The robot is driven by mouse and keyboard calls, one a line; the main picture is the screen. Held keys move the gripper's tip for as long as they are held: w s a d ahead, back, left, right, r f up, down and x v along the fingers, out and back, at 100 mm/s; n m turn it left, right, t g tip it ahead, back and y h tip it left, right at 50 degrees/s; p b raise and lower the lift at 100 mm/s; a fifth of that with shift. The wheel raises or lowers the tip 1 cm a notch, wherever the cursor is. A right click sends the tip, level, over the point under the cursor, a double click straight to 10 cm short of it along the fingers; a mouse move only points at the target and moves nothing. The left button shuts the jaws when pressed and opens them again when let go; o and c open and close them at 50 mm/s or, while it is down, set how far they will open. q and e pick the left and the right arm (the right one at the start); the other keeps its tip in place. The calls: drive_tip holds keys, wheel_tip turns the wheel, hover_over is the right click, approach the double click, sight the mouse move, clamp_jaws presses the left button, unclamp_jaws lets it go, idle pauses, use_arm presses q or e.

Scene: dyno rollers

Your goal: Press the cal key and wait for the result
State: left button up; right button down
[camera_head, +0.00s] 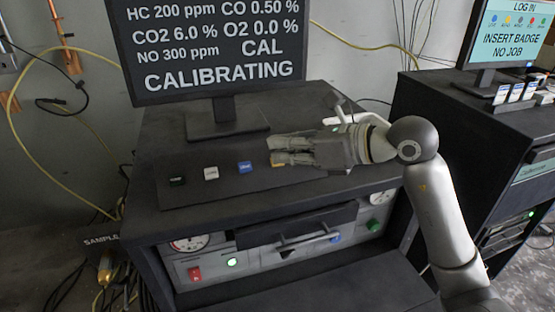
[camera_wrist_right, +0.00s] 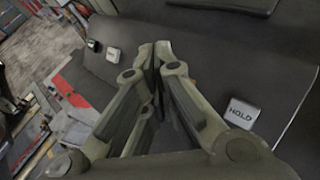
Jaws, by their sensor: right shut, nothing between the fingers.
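The monitor (camera_head: 215,45) reads HC 200 ppm, CO 0.50 %, CO2 6.0 %, O2 0.0 %, NO 300 ppm, CAL and CALIBRATING. Below it, a dark key panel (camera_head: 225,188) carries a black key (camera_head: 178,182), a white key (camera_head: 211,173) and a blue key (camera_head: 245,168). My right gripper (camera_head: 272,152) is shut and empty over the panel's right part. A yellow-orange key (camera_head: 277,163) shows just under its fingertips; I cannot tell whether they touch. In the right wrist view a white key marked HOLD (camera_wrist_right: 240,113) lies beside the fingers. My left gripper is out of view.
A second monitor (camera_head: 510,35) on a black cabinet at the right reads LOG IN, INSERT BADGE, NO JOB. Cables hang along the left wall.

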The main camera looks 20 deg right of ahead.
drive_tip(key=shift+s+r+p, duration=0.3)
drive_tip(key=shift+r+p, duration=0.05)
drive_tip(key=shift+r, duration=0.2)
drive_tip(key=s+r+p, duration=0.1)
drive_tip(key=s+r, duration=0.1)
drive_tip(key=shift+s+r, duration=0.35)
drive_tip(key=shift+r, duration=0.05)
